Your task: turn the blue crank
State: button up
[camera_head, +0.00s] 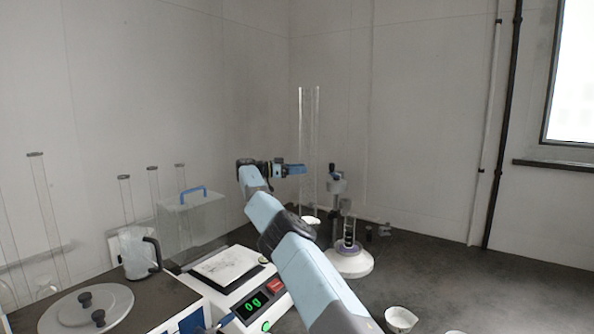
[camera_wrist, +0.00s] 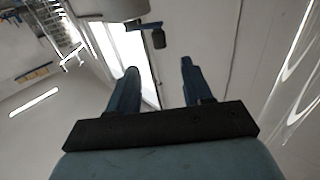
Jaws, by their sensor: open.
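The blue crank (camera_wrist: 145,26) shows at the top of the wrist view as a thin blue bar with a dark knob (camera_wrist: 158,39) at its end. It joins a grey rounded body (camera_wrist: 110,8). In the head view, a small dark-blue piece (camera_head: 332,169) on top of the stand looks like the crank, but it is too small to be sure. My gripper (camera_wrist: 159,66) is open, with nothing between its fingers. The crank and knob appear beyond the fingertips, apart from them. In the head view my gripper (camera_head: 296,169) is left of the stand's top.
The stand has a white round base (camera_head: 350,264). A tall clear cylinder (camera_head: 309,140) stands just behind my gripper. A balance (camera_head: 235,275), a jug (camera_head: 138,254) and a clear box with blue handle (camera_head: 192,220) are left. A white bowl (camera_head: 401,319) is in front. The right bench is clear.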

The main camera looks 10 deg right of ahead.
jog(key=shift+c, duration=0.2)
jog(key=shift+d+r, duration=0.1)
jog(key=shift+r, duration=0.05)
jog(key=shift+c, duration=0.8)
jog(key=d+r+y, duration=0.1)
jog(key=d, duration=0.2)
jog(key=s+d+r+n+y, duration=0.1)
jog(key=d+r, duration=0.1)
jog(key=d, duration=0.2)
jog(key=d+r, duration=0.2)
jog(key=d, duration=0.2)
jog(key=shift+s+r+t+y, duration=0.25)
jog(key=shift+s+t+y, duration=0.05)
jog(key=shift+t+y, duration=0.1)
grip_shut()
jog(key=s+d+r+n+t+y, duration=0.2)
jog(key=s+d+n+y, duration=0.1)
jog(key=d, duration=0.2)
jog(key=s+a+r+n+t+y, duration=0.2)
jog(key=s+a+n+t+y, duration=0.5)
jog(key=a, duration=0.5)
jog(key=g, duration=0.1)
send_near(331, 168)
notch_tip(331, 168, down, 4)
jog(key=w+d, duration=0.1)
jog(key=w, duration=0.1)
jog(key=shift+w+d+f+h, duration=0.15)
jog(key=shift+w+d+h, duration=0.3)
jog(key=shift+w, duration=0.5)
